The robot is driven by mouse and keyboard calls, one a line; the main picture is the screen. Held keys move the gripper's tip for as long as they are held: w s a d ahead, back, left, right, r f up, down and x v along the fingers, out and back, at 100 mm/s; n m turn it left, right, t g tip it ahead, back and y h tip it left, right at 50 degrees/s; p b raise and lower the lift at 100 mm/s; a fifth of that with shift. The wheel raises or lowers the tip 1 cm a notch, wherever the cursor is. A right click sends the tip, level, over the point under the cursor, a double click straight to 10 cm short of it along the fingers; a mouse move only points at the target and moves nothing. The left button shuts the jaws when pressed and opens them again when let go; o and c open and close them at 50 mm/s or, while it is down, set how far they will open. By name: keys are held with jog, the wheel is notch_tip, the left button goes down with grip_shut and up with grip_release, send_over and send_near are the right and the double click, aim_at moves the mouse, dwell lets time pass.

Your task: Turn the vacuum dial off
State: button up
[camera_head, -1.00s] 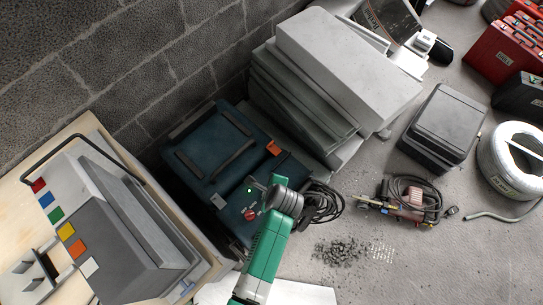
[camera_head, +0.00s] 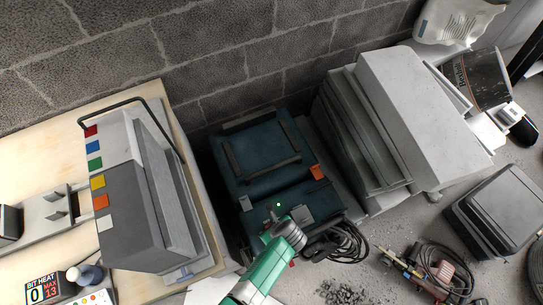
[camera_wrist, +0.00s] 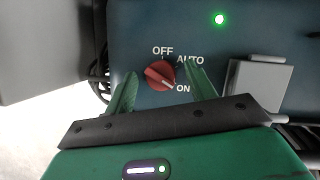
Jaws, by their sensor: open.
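The vacuum (camera_head: 262,160) is a dark blue box-shaped unit on the floor, seen in the head view between the workbench and the grey slabs. In the wrist view its red dial (camera_wrist: 160,75) has OFF, AUTO and ON marked around it. The dial's white line slants toward ON. A green light (camera_wrist: 219,19) glows above and right of the dial. My gripper (camera_wrist: 162,71) is open, with one green finger on either side of the dial; contact is not clear. In the head view my gripper (camera_head: 273,218) is over the vacuum's front and hides the dial.
A grey metal case (camera_head: 135,205) stands on the wooden bench (camera_head: 35,152) at left. Grey slabs (camera_head: 410,110) are stacked at right of the vacuum. A black cable coil (camera_head: 345,245) lies close to my gripper. A block wall runs behind.

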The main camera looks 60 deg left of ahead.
jog(key=c, duration=1)
jog(key=shift+o, duration=0.2)
